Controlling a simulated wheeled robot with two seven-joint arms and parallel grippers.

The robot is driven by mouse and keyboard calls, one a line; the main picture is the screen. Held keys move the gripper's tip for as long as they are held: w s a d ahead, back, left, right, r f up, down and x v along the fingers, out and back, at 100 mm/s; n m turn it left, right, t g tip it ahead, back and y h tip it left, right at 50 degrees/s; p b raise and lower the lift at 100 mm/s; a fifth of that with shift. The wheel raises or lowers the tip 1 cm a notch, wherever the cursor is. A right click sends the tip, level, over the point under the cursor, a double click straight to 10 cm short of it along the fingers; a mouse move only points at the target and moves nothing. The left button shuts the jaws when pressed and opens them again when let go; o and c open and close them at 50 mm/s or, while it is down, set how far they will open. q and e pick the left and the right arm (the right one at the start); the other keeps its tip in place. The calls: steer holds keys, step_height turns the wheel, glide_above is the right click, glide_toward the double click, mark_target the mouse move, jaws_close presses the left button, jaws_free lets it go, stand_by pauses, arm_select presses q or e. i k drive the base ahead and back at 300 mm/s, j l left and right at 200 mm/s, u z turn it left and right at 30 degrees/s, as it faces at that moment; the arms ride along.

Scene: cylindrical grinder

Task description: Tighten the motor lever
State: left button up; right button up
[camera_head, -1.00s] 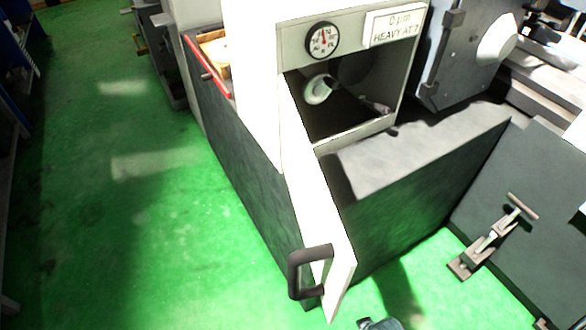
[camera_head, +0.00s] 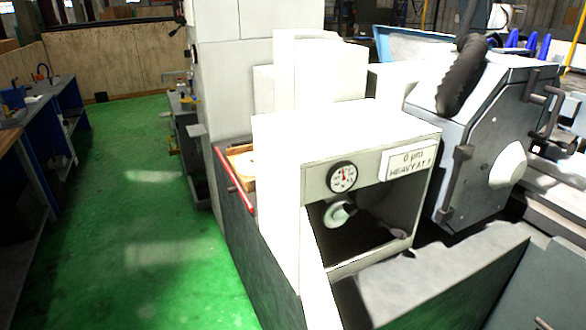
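The grinder (camera_head: 285,140) stands at the middle, with a white cabinet whose front compartment (camera_head: 365,235) is open. Inside it a pale round part (camera_head: 337,213) and a dark rod-like part show; I cannot tell whether either is the motor lever. The white door (camera_head: 318,290) hangs open, and its lower end is cut off by the bottom edge. A round dial (camera_head: 342,177) and a sign reading "0 µm HEAVY AT 7" (camera_head: 408,161) are above the opening. Neither of my grippers is in view.
A red-edged tray (camera_head: 238,178) is on the machine's left side. A grey machine head (camera_head: 495,140) with a thick black hose (camera_head: 462,75) stands at the right. Green floor (camera_head: 150,220) is clear at the left, beside a blue workbench (camera_head: 50,150).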

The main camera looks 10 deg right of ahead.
mark_target(398, 233)
steer(key=i+l, duration=0.15)
steer(key=l, duration=0.3)
steer(key=i+l, duration=0.1)
steer(key=l, duration=0.4)
steer(key=i+l+u, duration=0.1)
steer(key=l, duration=0.35)
steer(key=i+l, duration=0.15)
steer(key=l, duration=0.3)
steer(key=i+l, duration=0.1)
steer(key=l, duration=0.4)
steer(key=i+u, duration=0.05)
